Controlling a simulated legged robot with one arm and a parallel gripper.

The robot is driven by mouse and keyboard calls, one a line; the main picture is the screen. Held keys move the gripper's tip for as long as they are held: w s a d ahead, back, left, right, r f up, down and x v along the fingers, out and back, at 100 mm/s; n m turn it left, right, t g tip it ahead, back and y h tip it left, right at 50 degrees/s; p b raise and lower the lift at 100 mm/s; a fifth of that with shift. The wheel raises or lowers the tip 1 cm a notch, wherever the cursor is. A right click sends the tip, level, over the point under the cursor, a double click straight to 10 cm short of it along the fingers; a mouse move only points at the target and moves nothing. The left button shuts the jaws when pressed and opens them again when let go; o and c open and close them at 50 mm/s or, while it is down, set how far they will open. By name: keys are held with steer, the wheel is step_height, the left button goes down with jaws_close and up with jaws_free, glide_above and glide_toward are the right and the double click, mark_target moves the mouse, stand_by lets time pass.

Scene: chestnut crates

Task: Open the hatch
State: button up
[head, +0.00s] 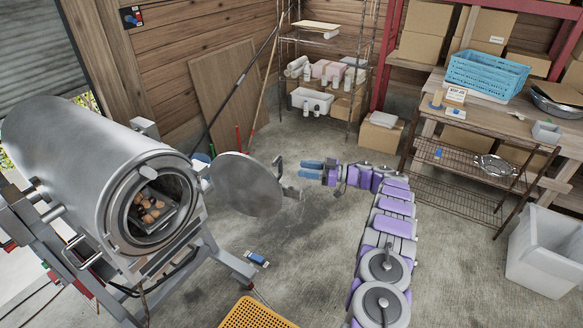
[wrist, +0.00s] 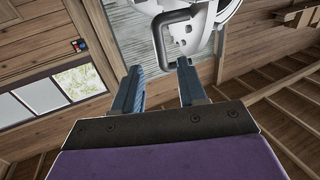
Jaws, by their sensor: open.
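The hatch (head: 247,184) is a round metal door hinged to the front of a large metal drum (head: 90,165). It stands swung out to the right, and the drum's mouth is open, with brown chestnuts (head: 150,206) inside. The hatch handle (head: 280,170) is at its right edge; in the wrist view the grey bar handle (wrist: 160,40) is just beyond my fingertips. My gripper (head: 311,169) is open, to the right of the handle. In the wrist view my gripper's two blue fingers (wrist: 158,68) are apart with nothing between them.
An orange perforated crate (head: 255,315) is on the floor at the front. A wire shelf (head: 322,65) stands at the back. A workbench (head: 500,120) with a blue basket (head: 487,74) and a white bin (head: 545,250) are at right. The concrete floor around the hatch is mostly clear.

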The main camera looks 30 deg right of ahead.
steer(key=v, duration=0.7)
steer(key=shift+s+d, duration=0.15)
steer(key=shift+s, duration=0.05)
steer(key=w+a+r+m+t+h+b, duration=0.2)
steer(key=w+r+m+t+h, duration=0.4)
steer(key=r, duration=0.8)
steer(key=w+a+r+m+t+h+b, duration=0.15)
steer(key=w+r+m+h, duration=0.35)
steer(key=w+r+h, duration=0.6)
steer(key=s+a+f+m+g+b, duration=0.1)
steer(key=s+a+f+g, duration=0.4)
steer(key=s, duration=0.6)
steer(key=s+a+f+g, duration=0.2)
steer(key=s+a+g, duration=0.1)
steer(key=s+a, duration=0.55)
steer(key=s+a+f+m+g+b, duration=0.1)
steer(key=s+a+f+g, duration=0.3)
steer(key=s, duration=0.8)
steer(key=s+a+f+g+y, duration=0.1)
steer(key=s+a+f+g, duration=0.1)
steer(key=s, duration=0.9)
steer(key=s+a+f+n+g+b, duration=0.1)
steer(key=s+a+f+g, duration=0.2)
steer(key=s+a, duration=0.3)
steer(key=s+a+f+n+g+y, duration=0.1)
steer(key=s+a+f+g, duration=0.2)
steer(key=s, duration=1.4)
steer(key=shift+a+f+y+b, duration=0.3)
steer(key=shift+a+f, duration=0.1)
steer(key=shift+a, duration=0.65)
